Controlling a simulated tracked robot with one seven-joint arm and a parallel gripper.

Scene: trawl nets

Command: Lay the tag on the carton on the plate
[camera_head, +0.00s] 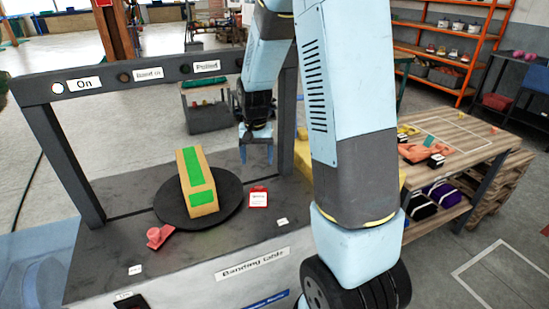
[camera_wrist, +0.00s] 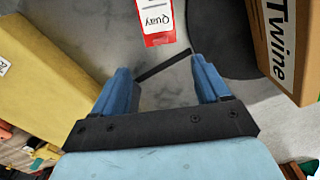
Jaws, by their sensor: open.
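The tan carton (camera_head: 205,199) with green patches lies on the round dark plate (camera_head: 234,206). In the wrist view the carton (camera_wrist: 281,45), printed "Twine", stands at the right, with the plate (camera_wrist: 222,45) beside it. A red and white tag (camera_head: 258,197) lies flat on the grey bench top, just right of the plate. In the wrist view the tag (camera_wrist: 156,22) reads "Quay" and lies beyond the fingertips. My gripper (camera_head: 256,158) is open and empty above the bench, behind the tag in the head view. Its two blue fingers (camera_wrist: 160,70) show in the wrist view.
A dark frame (camera_head: 146,74) with labelled lamps spans the bench; the lamp by "On" is lit. A red object (camera_head: 158,236) sits at the front left of the plate. A yellow box (camera_wrist: 45,65) stands left of my gripper in the wrist view. A wooden table (camera_head: 470,135) stands right.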

